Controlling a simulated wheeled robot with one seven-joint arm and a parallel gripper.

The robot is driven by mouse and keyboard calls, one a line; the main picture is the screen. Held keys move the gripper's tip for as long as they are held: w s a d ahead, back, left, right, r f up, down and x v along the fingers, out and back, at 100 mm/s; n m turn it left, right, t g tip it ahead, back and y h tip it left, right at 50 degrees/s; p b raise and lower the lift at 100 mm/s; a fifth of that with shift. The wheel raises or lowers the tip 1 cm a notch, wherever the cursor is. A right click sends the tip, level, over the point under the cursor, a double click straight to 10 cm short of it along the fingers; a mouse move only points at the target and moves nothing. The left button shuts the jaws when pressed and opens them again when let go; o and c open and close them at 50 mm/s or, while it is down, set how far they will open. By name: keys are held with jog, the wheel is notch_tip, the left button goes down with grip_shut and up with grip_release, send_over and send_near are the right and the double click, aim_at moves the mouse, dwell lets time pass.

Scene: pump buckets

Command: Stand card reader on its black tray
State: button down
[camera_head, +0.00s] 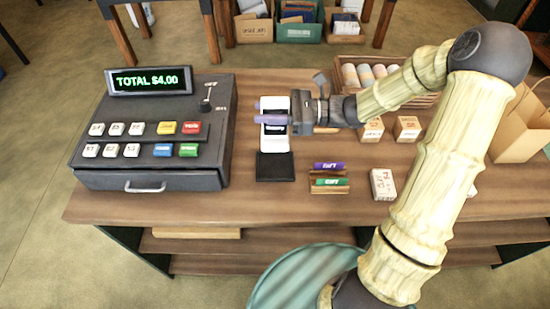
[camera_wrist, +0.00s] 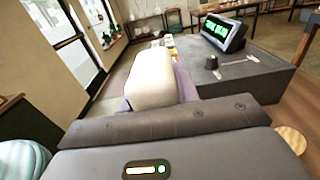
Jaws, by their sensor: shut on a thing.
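The white card reader (camera_head: 274,140), with a dark screen, is upright or slightly tilted between the purple fingers of my gripper (camera_head: 266,112). My gripper is shut on it and reaches in from the right. The black tray (camera_head: 275,170) lies flat on the counter, directly in front of the reader's lower end. The reader's lower end overlaps the tray's far edge in the head view; I cannot tell whether they touch. In the wrist view the reader shows as a pale block (camera_wrist: 150,78), and the tray is not visible.
A dark cash register (camera_head: 150,130) showing "TOTAL $4.00" stands close on the left. Purple and green cards sit in a wooden holder (camera_head: 329,188) to the right. Small boxes (camera_head: 382,184) and a crate of cups (camera_head: 365,75) stand farther right. The counter front (camera_head: 240,205) is clear.

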aim_at(268, 141)
jog(key=shift+s, duration=0.15)
jog(key=f, duration=0.5)
jog(key=shift+w+a+f, duration=0.1)
jog(key=shift+w+f, duration=0.15)
jog(key=shift+f, duration=0.15)
jog(key=shift+s, duration=0.25)
jog(key=shift+f, duration=2.05)
jog(key=shift+f, duration=0.1)
jog(key=c, duration=1.1)
grip_release()
jog(key=shift+o, duration=0.3)
